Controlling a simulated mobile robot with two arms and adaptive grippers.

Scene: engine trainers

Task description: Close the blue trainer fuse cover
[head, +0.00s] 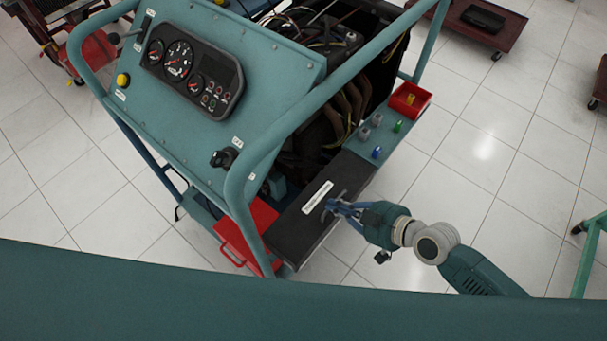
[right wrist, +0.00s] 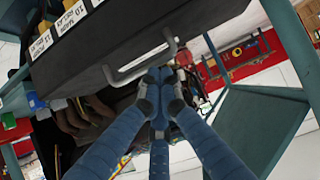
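The blue trainer (head: 262,75) is a teal frame with a gauge panel and an exposed engine. Its black fuse cover (head: 290,232) has a white label and a metal handle, and lies beside the teal switch panel. I cannot tell whether it sits flush. My right gripper (head: 333,207) is at the handle. In the right wrist view, the fingers (right wrist: 158,78) are together, with their tips at the handle bar (right wrist: 128,73) below the cover's face (right wrist: 205,22). I cannot tell whether they hold the bar. My left gripper is not in view.
A red tray (head: 410,99) stands at the end of the switch panel (head: 398,132). A frame tube rises close to the cover's left. White tiled floor is open on the right. A dark red cart (head: 478,22) stands farther back.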

